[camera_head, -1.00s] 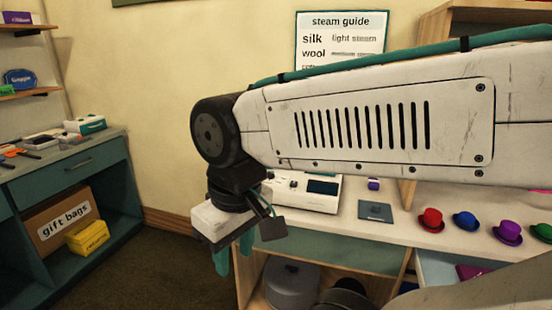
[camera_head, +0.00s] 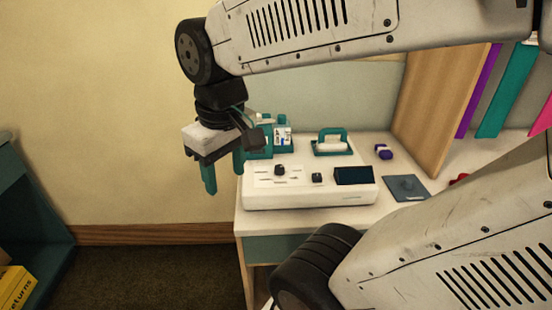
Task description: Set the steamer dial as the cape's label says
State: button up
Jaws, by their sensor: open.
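The steamer (camera_head: 310,192) is a white console on the counter, with a teal-handled iron-like head (camera_head: 331,143) behind it. Its black dial (camera_head: 280,170) sits on a marked panel at the left. A smaller black knob (camera_head: 317,178) and a dark screen (camera_head: 353,176) are to the right of it. The dial's setting is too small to read. My gripper (camera_head: 224,180) has teal fingers pointing down, open and empty, left of the steamer and apart from the dial. The cape and its label are not in view.
Teal holders with small bottles (camera_head: 282,135) stand behind the steamer. A purple item (camera_head: 383,152) and a grey-blue plate (camera_head: 405,188) lie right of it. A wooden divider (camera_head: 440,100) rises at right. A yellow returns box (camera_head: 14,288) is at lower left. Floor left of the counter is clear.

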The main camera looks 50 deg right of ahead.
jog(key=w+d+f, duration=0.2)
jog(key=w+d, duration=0.4)
jog(key=d, duration=0.1)
jog(key=m+g, duration=0.1)
send_over(279, 167)
notch_tip(279, 167, down, 9)
jog(key=shift+f, duration=0.1)
notch_tip(279, 167, down, 7)
jog(key=shift+r, duration=0.1)
jog(key=shift+f, duration=0.3)
jog(key=c, duration=1)
